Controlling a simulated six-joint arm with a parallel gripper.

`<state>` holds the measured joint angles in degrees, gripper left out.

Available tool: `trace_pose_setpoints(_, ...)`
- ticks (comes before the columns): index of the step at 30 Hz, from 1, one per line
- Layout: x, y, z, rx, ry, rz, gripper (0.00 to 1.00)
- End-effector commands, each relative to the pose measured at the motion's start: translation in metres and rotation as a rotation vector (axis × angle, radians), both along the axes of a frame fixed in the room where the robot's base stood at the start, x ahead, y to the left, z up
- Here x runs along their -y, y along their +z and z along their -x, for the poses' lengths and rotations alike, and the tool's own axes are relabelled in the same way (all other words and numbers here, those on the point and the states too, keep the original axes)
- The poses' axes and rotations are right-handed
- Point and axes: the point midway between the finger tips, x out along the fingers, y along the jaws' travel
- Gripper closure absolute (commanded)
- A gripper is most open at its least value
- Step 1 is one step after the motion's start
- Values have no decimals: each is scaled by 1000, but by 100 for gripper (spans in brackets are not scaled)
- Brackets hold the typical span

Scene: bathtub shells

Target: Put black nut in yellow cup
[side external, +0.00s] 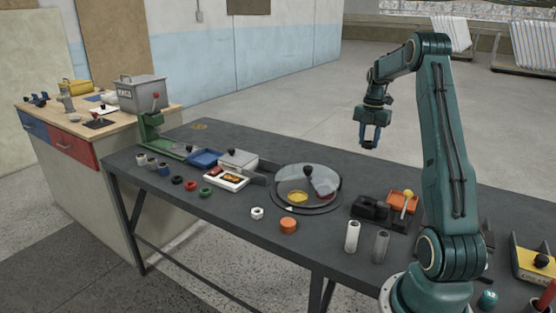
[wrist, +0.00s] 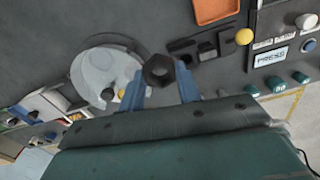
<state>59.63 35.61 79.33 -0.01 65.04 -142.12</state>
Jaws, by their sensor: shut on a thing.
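My gripper (side external: 370,140) is raised above the table, right of the round turntable. The nut cannot be made out in the side view. A yellow round cup or well (side external: 297,197) shows at the front of the turntable (side external: 306,208), beside its grey cover; whether it is a separate cup I cannot tell. A small yellow patch (wrist: 122,93) shows there in the wrist view, partly hidden near the left finger.
A black knob (side external: 308,171) stands up on the turntable cover. An orange tray with a yellow ball-topped lever (side external: 408,195) is on the right, near white (side external: 352,237) and grey cylinders. White (side external: 257,213) and orange nuts lie in front; several rings lie left.

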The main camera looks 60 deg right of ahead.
Motion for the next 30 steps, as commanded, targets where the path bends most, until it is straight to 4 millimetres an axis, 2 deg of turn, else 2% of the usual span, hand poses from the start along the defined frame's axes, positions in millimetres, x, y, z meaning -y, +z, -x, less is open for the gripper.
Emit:
trace_pose_setpoints(8, -10, -4, -12, -1, -31, -1, 92)
trace_pose_setpoints(13, -28, -12, -32, -1, -97, -1, 92)
trace_pose_setpoints(20, -67, -27, -67, -1, -232, -1, 92)
trace_pose_setpoints(30, -136, -50, -112, -2, -449, -1, 92)
